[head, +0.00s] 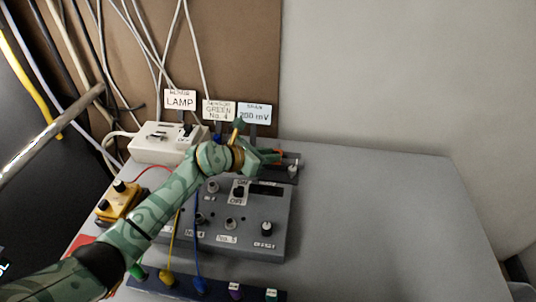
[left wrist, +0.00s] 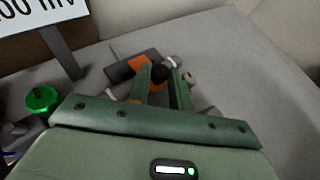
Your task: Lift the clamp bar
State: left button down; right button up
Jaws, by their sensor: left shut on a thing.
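My left gripper (head: 272,158) reaches over the grey control box to a small dark clamp unit (head: 291,172) behind it. In the left wrist view, the two green fingers of my left gripper (left wrist: 164,74) are closed around the clamp bar, whose black rounded end (left wrist: 160,73) shows between the fingertips. An orange patch and the dark body of the clamp unit (left wrist: 121,72) lie just beyond and beside the fingers. The fingers hide much of the bar, so I cannot tell how far it is raised. My right gripper is not in view.
The grey control box (head: 267,245) with knobs and a switch stands under my left arm. A white lamp box (head: 155,143), label cards (head: 254,112) and hanging cables are behind. A yellow box (head: 117,203) is at left. The table's right side (head: 400,220) is clear.

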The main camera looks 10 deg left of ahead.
pick_arm(q)
jog(key=shift+w+r+n+g+p, duration=0.35)
jog(key=shift+r+g+p, duration=0.15)
jog(key=shift+r+p, duration=0.25)
jog(key=shift+w+r+n+g, duration=0.25)
jog(key=shift+w+g, duration=0.15)
jog(key=shift+g, duration=0.2)
jog(key=shift+w+n+g+y, duration=0.3)
jog(key=shift+w+g, duration=0.05)
jog(key=shift+g, duration=0.15)
jog(key=shift+w+r+n+g+b, duration=0.4)
jog(key=shift+w+g+b, duration=0.1)
jog(key=shift+g+b, duration=0.25)
